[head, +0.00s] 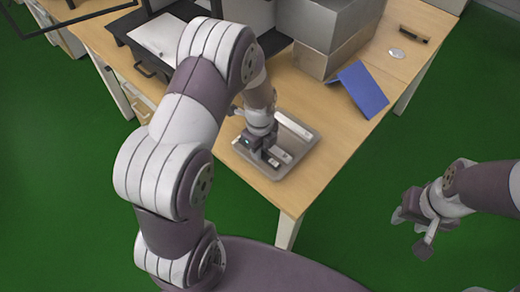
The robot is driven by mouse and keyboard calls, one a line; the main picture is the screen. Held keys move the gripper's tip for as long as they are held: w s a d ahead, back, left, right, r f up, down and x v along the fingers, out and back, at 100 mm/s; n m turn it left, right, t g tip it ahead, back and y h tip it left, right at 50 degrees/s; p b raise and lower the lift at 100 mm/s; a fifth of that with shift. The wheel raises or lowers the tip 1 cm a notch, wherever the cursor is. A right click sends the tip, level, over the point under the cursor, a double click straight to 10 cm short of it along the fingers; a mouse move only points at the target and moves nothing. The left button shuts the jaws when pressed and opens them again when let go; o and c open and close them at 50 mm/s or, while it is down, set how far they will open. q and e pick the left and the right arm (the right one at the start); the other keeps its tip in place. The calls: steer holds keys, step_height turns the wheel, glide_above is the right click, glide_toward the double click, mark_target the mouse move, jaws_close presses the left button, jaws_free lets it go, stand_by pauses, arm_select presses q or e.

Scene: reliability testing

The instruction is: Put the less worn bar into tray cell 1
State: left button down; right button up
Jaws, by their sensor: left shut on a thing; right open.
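The grey tray (254,159) lies on the wooden table near its front corner. A pale bar (293,126) lies along the tray's far right side. My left gripper (272,158) points down over the tray and is shut on another pale bar (281,154), low in or just above the tray; I cannot tell if it touches the bottom. The gripper hides part of this bar and of the tray. Cell numbers and wear marks are too small to read. My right gripper (412,232) is open and empty, off the table at the right.
A blue folder-like object (358,89) and grey boxes (325,45) stand behind the tray. A small white disc (396,53) and a dark bar-like object (413,33) lie at the back right. Bare wood (335,125) lies right of the tray.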

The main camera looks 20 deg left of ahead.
arm_select(q)
steer(key=shift+w+f, duration=0.15)
steer(key=shift+f, duration=0.3)
steer(key=shift+f, duration=0.15)
